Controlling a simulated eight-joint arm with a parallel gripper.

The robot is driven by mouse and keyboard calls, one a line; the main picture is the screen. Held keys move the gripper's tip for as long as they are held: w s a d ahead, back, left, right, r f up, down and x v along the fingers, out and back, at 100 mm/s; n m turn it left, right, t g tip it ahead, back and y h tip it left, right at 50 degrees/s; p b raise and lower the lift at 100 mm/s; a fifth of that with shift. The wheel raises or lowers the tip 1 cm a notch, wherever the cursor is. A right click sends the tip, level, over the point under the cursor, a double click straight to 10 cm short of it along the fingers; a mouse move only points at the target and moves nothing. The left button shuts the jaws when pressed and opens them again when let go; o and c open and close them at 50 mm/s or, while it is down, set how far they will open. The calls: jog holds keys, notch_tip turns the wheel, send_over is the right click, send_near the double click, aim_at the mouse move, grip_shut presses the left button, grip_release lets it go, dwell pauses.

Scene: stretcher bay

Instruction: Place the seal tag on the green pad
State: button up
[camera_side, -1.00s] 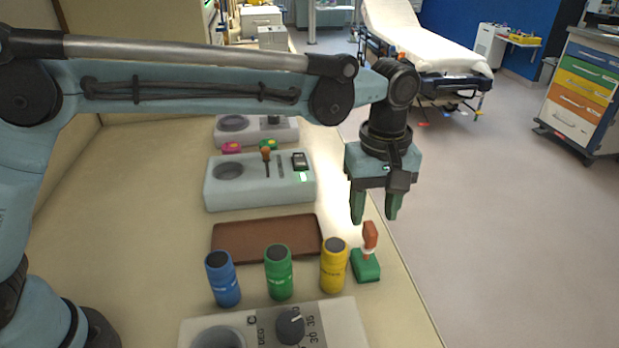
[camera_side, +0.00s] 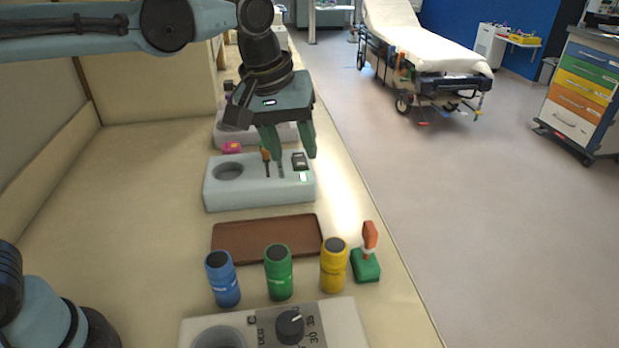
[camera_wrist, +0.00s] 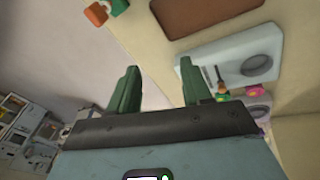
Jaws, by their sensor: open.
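An orange-red upright piece with a white band, which looks like the seal tag (camera_side: 370,236), stands on the green pad (camera_side: 366,267), a small block at the right of the bench. In the wrist view the tag (camera_wrist: 95,14) and the pad (camera_wrist: 118,6) show at the top left. My gripper (camera_side: 295,156) is open and empty, fingers down, over or just behind the grey holder, well away from the tag. Its two green fingers stand apart in the wrist view (camera_wrist: 160,68).
Blue (camera_side: 223,280), green (camera_side: 279,273) and yellow (camera_side: 334,268) cylinders stand beside the pad. A dial panel (camera_side: 345,318) is nearest.

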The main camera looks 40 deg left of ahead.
jog(key=s+a+f+m+t+y, duration=0.1)
jog(key=s+a+f+m+t, duration=0.3)
jog(key=s+a+f, duration=0.3)
jog(key=shift+s+a+m, duration=0.6)
jog(key=shift+s+a, duration=1.1)
jog(key=shift+a, duration=1.15)
